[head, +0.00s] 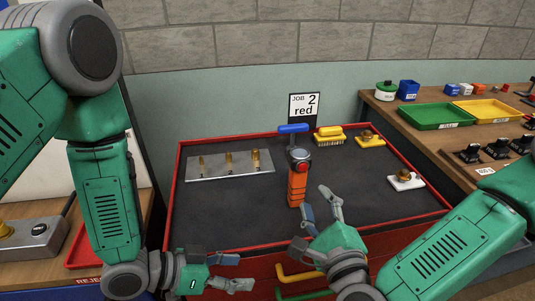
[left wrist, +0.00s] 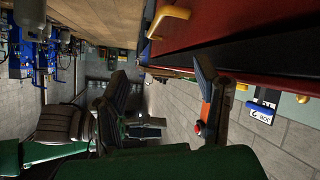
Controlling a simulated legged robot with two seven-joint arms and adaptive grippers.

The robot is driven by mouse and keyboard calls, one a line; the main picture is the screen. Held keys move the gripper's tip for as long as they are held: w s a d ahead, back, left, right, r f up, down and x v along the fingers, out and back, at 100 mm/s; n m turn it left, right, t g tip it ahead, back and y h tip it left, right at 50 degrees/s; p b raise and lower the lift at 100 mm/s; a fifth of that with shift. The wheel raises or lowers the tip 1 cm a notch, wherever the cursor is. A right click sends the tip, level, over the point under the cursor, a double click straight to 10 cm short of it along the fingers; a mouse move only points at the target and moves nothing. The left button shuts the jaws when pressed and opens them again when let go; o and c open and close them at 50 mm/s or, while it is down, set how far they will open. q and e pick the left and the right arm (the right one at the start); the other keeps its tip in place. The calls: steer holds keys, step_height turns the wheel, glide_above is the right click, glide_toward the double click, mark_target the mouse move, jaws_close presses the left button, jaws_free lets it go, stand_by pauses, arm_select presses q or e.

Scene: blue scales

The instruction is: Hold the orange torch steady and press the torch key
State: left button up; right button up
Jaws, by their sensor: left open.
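The orange torch (head: 297,188) stands upright near the middle of the dark tray, with a dark head and a red round key (head: 303,167) facing me. In the left wrist view the torch (left wrist: 206,112) is partly hidden behind a finger, and its red key (left wrist: 198,127) shows. My left gripper (head: 243,272) is open and empty, low in front of the tray and left of the torch. My right gripper (head: 317,200) has its fingers apart, just right of the torch and nearer me; I cannot tell whether it touches it.
The red-rimmed tray (head: 200,245) holds a metal plate (head: 205,177) with brass pieces, a yellow brush (head: 329,138) and knobbed blocks. A blue bar (head: 293,128) is behind the torch. A "JOB 2 red" sign (head: 304,106) stands behind. Yellow handles (head: 300,274) stick out in front.

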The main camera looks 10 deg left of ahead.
arm_select(q)
steer(key=w+d+r+m+h, duration=0.2)
steer(key=w+r+m+h, duration=0.1)
steer(key=w+r, duration=0.6)
steer(key=w+d+r+m+h, duration=0.25)
steer(key=w+r, duration=0.35)
steer(key=w, duration=0.5)
glide_toward(290, 177)
steer(key=shift+h, duration=0.35)
steer(key=x, duration=0.4)
steer(key=shift+d+f, duration=0.2)
steer(key=shift+f, duration=0.1)
steer(key=x, duration=0.6)
steer(key=shift+w, duration=0.1)
steer(key=shift+x, duration=0.75)
steer(key=shift+r, duration=0.1)
arm_select(e)
steer(key=shift+d, duration=0.25)
